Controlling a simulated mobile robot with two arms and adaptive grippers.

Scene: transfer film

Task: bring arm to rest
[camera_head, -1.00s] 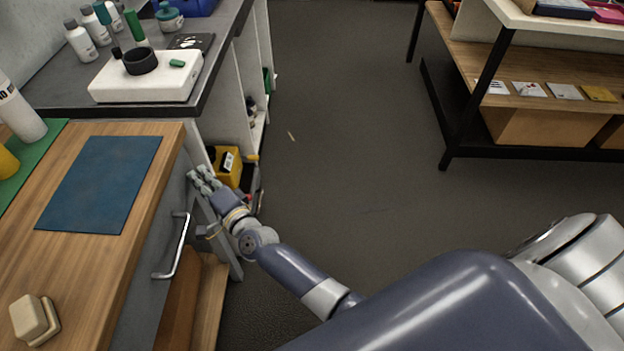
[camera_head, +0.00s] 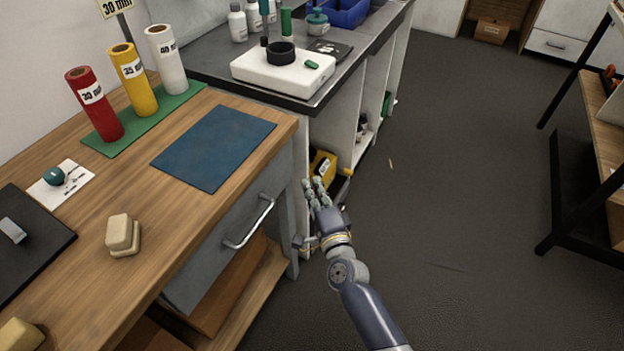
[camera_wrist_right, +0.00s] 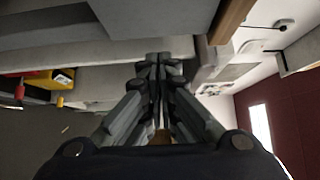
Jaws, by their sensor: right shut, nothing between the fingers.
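My right gripper (camera_head: 316,191) is in front of the bench, just right of the grey drawer with its metal handle (camera_head: 248,222). Its arm comes up from the lower edge of the head view. In the right wrist view the fingers (camera_wrist_right: 160,62) are together, shut with nothing between them. My left gripper is not in view.
The wooden bench (camera_head: 75,254) holds a blue mat (camera_head: 213,146), several coloured rolls on a green mat (camera_head: 181,105) and a cream block (camera_head: 121,233). A yellow box (camera_head: 322,164) lies beyond my gripper. A dark shelf frame (camera_head: 569,190) stands right. The floor (camera_head: 465,150) between is clear.

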